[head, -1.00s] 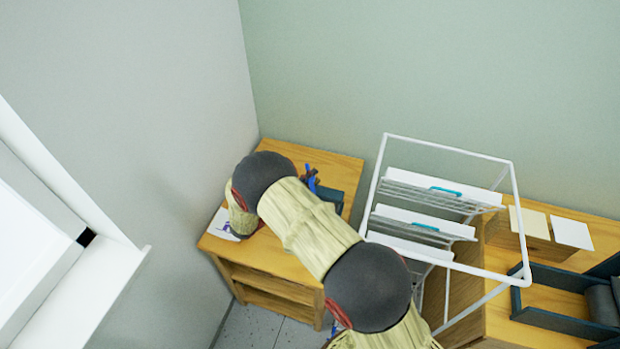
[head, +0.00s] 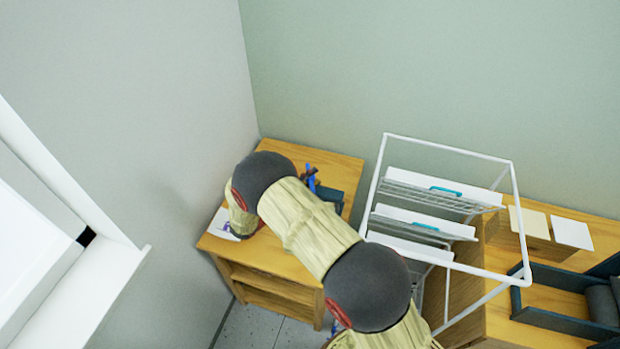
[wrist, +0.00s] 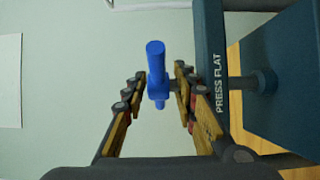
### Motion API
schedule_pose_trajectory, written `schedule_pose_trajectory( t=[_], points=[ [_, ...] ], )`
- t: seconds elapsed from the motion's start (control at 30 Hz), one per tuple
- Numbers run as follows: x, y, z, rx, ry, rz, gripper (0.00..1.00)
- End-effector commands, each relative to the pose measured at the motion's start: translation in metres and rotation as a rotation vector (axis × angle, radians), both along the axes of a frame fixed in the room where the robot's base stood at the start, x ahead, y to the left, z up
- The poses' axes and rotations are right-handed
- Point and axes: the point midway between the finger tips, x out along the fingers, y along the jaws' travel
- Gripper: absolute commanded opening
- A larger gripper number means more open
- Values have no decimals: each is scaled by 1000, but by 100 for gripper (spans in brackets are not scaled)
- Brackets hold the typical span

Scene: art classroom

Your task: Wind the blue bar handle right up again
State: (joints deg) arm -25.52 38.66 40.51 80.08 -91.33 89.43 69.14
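The blue bar handle (wrist: 156,58) stands out from the side of the dark teal press (wrist: 275,75), which is lettered PRESS FLAT. In the wrist view the handle is upright in the picture, between and just beyond the fingertips of my gripper (wrist: 160,80). The fingers are apart, with a narrow gap visible on each side of the handle, so the gripper looks open. In the head view a bit of the blue handle (head: 310,178) and the press (head: 331,198) show behind my arm. My gripper is hidden there by the arm.
The press stands on a wooden shelf unit (head: 335,165) in the corner. A paper with a purple mark (head: 222,224) lies at its left edge. A white drying rack (head: 450,148) stands close on the right, beside another wooden unit with a dark tray (head: 545,318). Walls are close behind and left.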

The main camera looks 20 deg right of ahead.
Motion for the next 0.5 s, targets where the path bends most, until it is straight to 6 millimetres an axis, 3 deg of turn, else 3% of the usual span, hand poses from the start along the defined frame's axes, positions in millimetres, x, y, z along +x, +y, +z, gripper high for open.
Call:
schedule_pose_trajectory(
  t=[0.5],
  points=[
    [-3, 8, 1, 0, -2, 2, 36]
  ],
)
